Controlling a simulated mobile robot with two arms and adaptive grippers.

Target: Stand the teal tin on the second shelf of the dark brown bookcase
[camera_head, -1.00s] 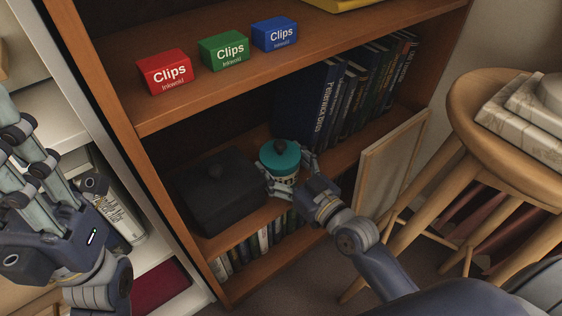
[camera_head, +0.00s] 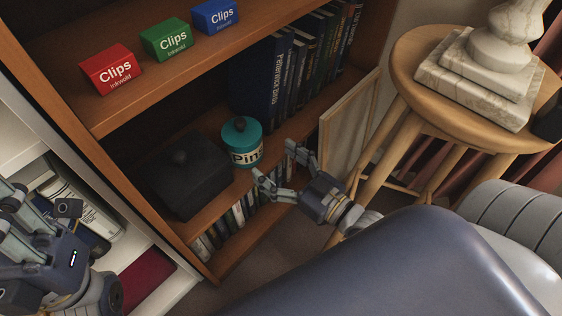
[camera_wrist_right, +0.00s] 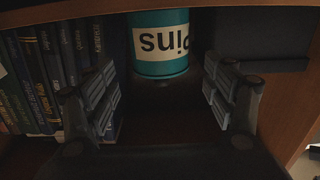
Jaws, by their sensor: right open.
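The teal tin (camera_head: 240,135), with a cream "Pins" label, stands upright on a shelf (camera_head: 215,207) of the brown bookcase (camera_head: 104,171), between a black lidded box and a row of books. My right gripper (camera_head: 274,163) is open and empty, just in front of the tin and apart from it. In the right wrist view the tin (camera_wrist_right: 158,68) stands ahead, between and beyond the open fingers, with its label upside down. My left gripper (camera_head: 40,225) is at the left edge, partly cut off; its jaw state is unclear.
The black box (camera_head: 186,172) is close left of the tin; upright books (camera_head: 290,85) are to the right. Clips boxes (camera_head: 166,40) sit on the shelf above, more books below. A framed panel (camera_head: 348,130) and a wooden stool (camera_head: 405,75) stand right of the bookcase.

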